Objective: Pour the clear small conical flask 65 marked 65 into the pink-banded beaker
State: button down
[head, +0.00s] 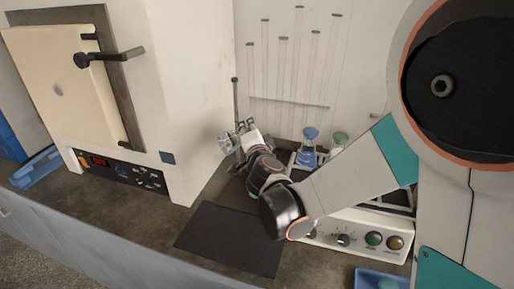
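My gripper (233,140) is small and far off near the back wall, to the right of the big white oven and behind the dark mat. My arm reaches in from the right, and its links hide part of the bench. I cannot make out whether the fingers hold anything. No clear flask marked 65 can be picked out. No pink-banded beaker can be made out either.
The oven (170,110) with a cream door blocks the left. A thin upright rod (235,95) stands by the gripper. The white device (370,242) has knobs and buttons. A black mat (232,240) lies bare in front. A blue tray (362,276) is partly cut off at the bottom.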

aim_at(233, 137)
jog(key=shift+a+f+n+b, duration=0.1)
jog(key=shift+f+n+b, duration=0.1)
jog(key=shift+n+b, duration=0.65)
jog(key=shift+r+n+h+p, duration=0.25)
jog(key=shift+n+h+p, duration=0.05)
jog(key=shift+n, duration=0.55)
jog(key=shift+a+r+n+p, duration=0.15)
jog(key=shift+r+n+p, duration=0.25)
jog(key=shift+r, duration=0.2)
jog(key=shift+a+r+n+p, duration=0.15)
jog(key=shift+r+n+p, duration=0.25)
jog(key=shift+r, duration=0.2)
jog(key=a+f+n+b, duration=0.2)
jog(key=n+b, duration=0.1)
jog(key=a+f+n+b, duration=0.1)
jog(key=shift+s+a+f+t, duration=0.3)
jog(key=shift+a+f, duration=0.1)
jog(key=shift+a+f+n, duration=0.2)
jog(key=shift+a+n, duration=0.1)
jog(key=shift+n, duration=0.3)
jog(key=shift+a+f+n+h, duration=0.4)
jog(key=shift+a+f+n, duration=0.25)
jog(key=shift+f+n, duration=0.3)
jog(key=shift+s, duration=0.15)
